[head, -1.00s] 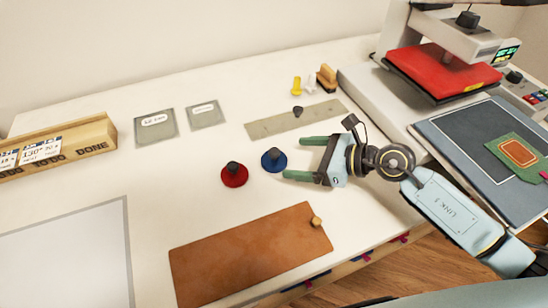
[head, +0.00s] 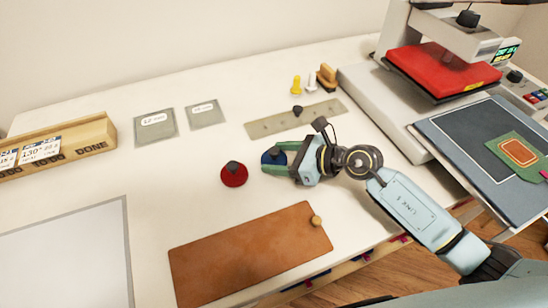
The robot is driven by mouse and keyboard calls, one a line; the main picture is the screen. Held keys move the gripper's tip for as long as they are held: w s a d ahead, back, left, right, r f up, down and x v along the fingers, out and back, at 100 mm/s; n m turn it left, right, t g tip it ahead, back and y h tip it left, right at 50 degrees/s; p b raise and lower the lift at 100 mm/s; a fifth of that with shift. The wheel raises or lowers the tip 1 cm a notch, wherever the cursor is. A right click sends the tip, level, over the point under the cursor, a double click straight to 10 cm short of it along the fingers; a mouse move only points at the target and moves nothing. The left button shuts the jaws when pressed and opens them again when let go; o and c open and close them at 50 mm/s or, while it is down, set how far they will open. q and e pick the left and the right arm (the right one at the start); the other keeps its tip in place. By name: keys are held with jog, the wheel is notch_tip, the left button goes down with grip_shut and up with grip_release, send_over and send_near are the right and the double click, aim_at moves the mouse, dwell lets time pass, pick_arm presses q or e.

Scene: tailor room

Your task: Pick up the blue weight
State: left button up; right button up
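The blue weight (head: 268,157) is a round disc with a dark knob, lying on the white table just right of the red weight (head: 233,175). My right gripper (head: 275,158) reaches in from the right. Its two green fingers lie on the far and near sides of the blue weight, close against it, and cover part of its edge. The fingers look shut on it. The weight shows no clear lift off the table. My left gripper is not in view.
A brown leather piece (head: 250,255) lies in front. A metal ruler (head: 265,126) with a dark weight (head: 297,111) lies behind. Two grey cards (head: 155,135) and a wooden box (head: 90,133) are at left. A heat press (head: 440,75) stands at right.

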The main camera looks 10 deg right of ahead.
jog(key=c, duration=0.7)
jog(key=shift+r, duration=0.1)
jog(key=shift+r, duration=0.1)
